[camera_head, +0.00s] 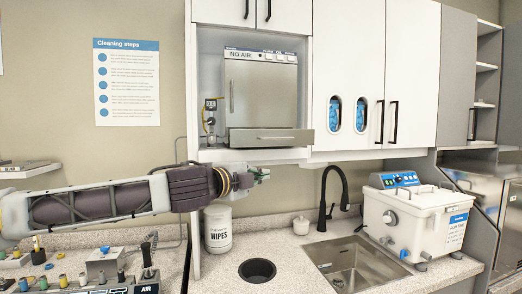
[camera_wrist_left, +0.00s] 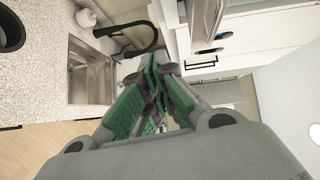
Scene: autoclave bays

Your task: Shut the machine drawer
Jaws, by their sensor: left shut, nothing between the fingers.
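The machine (camera_head: 262,92) is a grey metal box marked "NO AIR" in an open cabinet bay in the head view. Its drawer (camera_head: 270,138), a wide grey front with a bar handle, is at the bottom and sticks out ahead of the machine's body. My left gripper (camera_head: 262,176) is just below and in front of the drawer, apart from it, pointing right. In the left wrist view its green-padded fingers (camera_wrist_left: 162,74) are together with nothing between them. A metal edge at the top of that view (camera_wrist_left: 207,22) may be the drawer. My right gripper is not in view.
Below are a speckled counter (camera_head: 225,268), a wipes tub (camera_head: 218,230), a sink (camera_head: 350,262) with a black tap (camera_head: 331,195), and a white bath unit (camera_head: 418,220). White cabinets (camera_head: 362,60) flank the bay on the right. The bay's shelf edge (camera_head: 250,155) lies under the drawer.

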